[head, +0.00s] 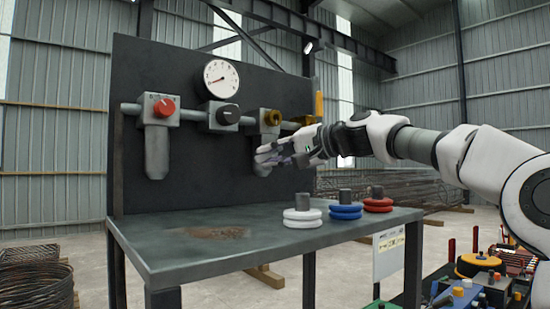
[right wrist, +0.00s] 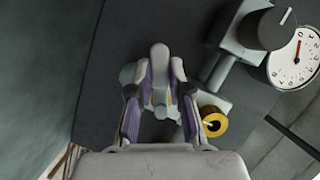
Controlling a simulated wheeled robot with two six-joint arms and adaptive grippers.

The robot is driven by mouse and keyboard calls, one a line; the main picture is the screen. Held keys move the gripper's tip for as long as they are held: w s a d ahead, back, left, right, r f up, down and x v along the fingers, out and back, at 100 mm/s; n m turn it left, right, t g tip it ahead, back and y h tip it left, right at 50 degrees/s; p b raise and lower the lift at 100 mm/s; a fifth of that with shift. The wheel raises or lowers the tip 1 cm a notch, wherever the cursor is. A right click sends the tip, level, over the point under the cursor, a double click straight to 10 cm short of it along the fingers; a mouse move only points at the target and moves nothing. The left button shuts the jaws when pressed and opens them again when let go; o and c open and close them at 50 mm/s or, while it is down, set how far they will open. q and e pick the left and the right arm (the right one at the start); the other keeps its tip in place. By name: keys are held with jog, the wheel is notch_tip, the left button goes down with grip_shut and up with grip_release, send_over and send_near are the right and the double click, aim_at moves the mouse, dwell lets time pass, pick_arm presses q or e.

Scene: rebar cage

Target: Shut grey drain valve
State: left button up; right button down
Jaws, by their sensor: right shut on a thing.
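My right gripper (head: 278,157) reaches in from the right to the grey bowl (head: 261,160) below the rightmost block on the black panel. In the right wrist view the gripper (right wrist: 160,103) has its purple-lined fingers on both sides of a pale grey part, which looks like the grey drain valve (right wrist: 159,60). It is shut on this part. My left gripper is not in view.
A red knob (head: 164,107), a black knob (head: 227,114), a brass ring (head: 272,118) and a gauge (head: 221,78) line the panel. White (head: 302,213), blue (head: 346,207) and red (head: 377,200) ringed pieces stand on the bench (head: 180,255).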

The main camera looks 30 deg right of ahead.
jog(key=shift+a+r+m+t+y+b, duration=0.1)
jog(key=shift+r+m+t+y+b, duration=0.3)
jog(key=shift+m, duration=0.7)
jog(key=shift+a+r+m+t+y+b, duration=0.1)
jog(key=shift+r+m+t+y+b, duration=0.25)
jog(key=shift+m, duration=0.75)
jog(key=shift+r, duration=0.15)
jog(key=c, duration=1.2)
grip_release()
jog(key=shift+o, duration=0.6)
jog(key=shift+w, duration=0.2)
jog(key=shift+w+a+f, duration=0.2)
